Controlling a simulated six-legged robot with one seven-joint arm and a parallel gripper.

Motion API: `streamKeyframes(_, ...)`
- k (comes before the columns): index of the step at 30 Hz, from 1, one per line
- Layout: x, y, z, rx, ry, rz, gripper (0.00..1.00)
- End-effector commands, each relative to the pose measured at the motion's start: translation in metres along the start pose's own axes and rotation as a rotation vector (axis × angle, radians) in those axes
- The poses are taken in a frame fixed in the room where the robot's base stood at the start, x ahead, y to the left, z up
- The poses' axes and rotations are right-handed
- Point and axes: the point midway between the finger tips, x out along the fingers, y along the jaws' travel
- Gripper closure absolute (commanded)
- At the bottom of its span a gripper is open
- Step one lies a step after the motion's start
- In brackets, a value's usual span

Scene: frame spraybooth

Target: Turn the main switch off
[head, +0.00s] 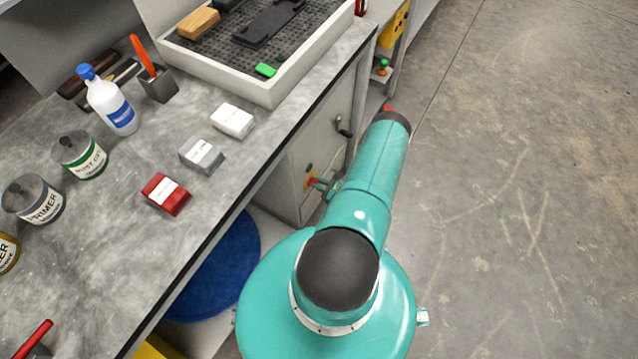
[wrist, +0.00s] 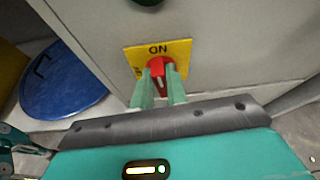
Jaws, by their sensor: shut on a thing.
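The main switch is a red knob (wrist: 159,66) on a yellow plate (wrist: 179,49) on the grey cabinet front. The plate reads ON at its top; lettering on its left side is too small to read surely. My gripper (wrist: 160,84) is shut on the red knob, with one green finger on each side of it. The fingers hide part of the knob, and I cannot tell its exact angle.
The workbench (head: 90,250) runs along the left, holding cans, a white bottle (head: 112,103), small boxes and a grey tray (head: 225,75). A black handle (head: 343,127) sticks out of the cabinet above the switch. A blue round thing (wrist: 62,80) stands under the bench. Floor on the right is clear.

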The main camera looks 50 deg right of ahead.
Motion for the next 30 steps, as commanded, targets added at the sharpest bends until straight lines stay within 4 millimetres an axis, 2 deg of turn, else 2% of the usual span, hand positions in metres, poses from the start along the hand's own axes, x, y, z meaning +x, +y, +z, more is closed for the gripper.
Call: streamKeyframes(30,0.004,0.018,-0.008,-0.847,0.0,-0.354,1.0)
